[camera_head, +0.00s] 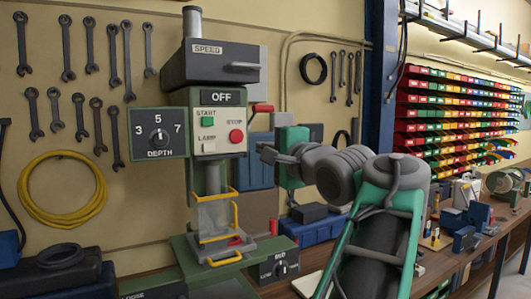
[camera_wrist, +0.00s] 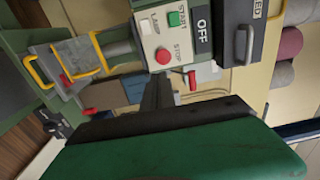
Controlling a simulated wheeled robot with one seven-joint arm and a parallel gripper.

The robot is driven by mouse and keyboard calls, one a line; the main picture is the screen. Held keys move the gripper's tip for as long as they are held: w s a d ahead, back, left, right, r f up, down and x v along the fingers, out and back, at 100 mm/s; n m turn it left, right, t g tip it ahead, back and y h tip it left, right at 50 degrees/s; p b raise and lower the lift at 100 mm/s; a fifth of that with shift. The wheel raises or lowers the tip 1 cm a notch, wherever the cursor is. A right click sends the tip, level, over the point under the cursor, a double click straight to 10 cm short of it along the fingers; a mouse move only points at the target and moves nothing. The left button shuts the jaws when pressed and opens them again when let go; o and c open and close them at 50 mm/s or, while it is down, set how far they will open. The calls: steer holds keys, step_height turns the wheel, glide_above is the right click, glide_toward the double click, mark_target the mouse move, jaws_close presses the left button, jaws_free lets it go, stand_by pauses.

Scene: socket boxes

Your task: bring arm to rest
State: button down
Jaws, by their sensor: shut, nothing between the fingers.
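My gripper (camera_head: 268,152) is at the end of my green and grey arm, raised in front of the workbench, just right of the drill press control box. Its fingers are together and hold nothing. In the wrist view the dark fingers (camera_wrist: 157,92) point toward the drill press, which appears turned on its side. The drill press (camera_head: 208,65) stands on the bench with an OFF sign, a green START button (camera_head: 207,122) and a red STOP button (camera_head: 236,136). I see a gap between my gripper and the control box, though its depth is hard to judge.
A yellow coiled hose (camera_head: 30,205) and several wrenches (camera_head: 66,48) hang on the wall. A blue box (camera_head: 312,232) is on the bench behind my arm. Coloured bins (camera_head: 450,115) fill the right wall. Tools crowd the bench at the right.

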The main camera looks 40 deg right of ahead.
stand_by(0.3)
steer(key=w+a+f+n+g+y, duration=0.1)
steer(key=w+a+f+n+g, duration=0.15)
steer(key=a+f, duration=0.4)
steer(key=w+a+f+n+g+y, duration=0.1)
steer(key=w+a+f+n+y, duration=0.15)
steer(key=f, duration=0.65)
steer(key=w+a+f+n+g, duration=0.25)
steer(key=w+a+f, duration=0.2)
steer(key=f, duration=0.35)
steer(key=s+a+f+n+g, duration=0.2)
steer(key=s+a+f+n, duration=0.2)
steer(key=f, duration=0.4)
steer(key=s+a+f+n+g+y, duration=0.1)
steer(key=s+a+f+n+g, duration=0.2)
steer(key=s+a+f+n, duration=0.2)
steer(key=s+a+f+n+g, duration=0.3)
steer(key=s+a+f+n, duration=0.2)
steer(key=f, duration=0.8)
steer(key=s+a, duration=0.2)
steer(key=a, duration=0.1)
steer(key=shift+s+a, duration=0.25)
steer(key=shift+a, duration=0.05)
steer(key=shift+y, duration=0.25)
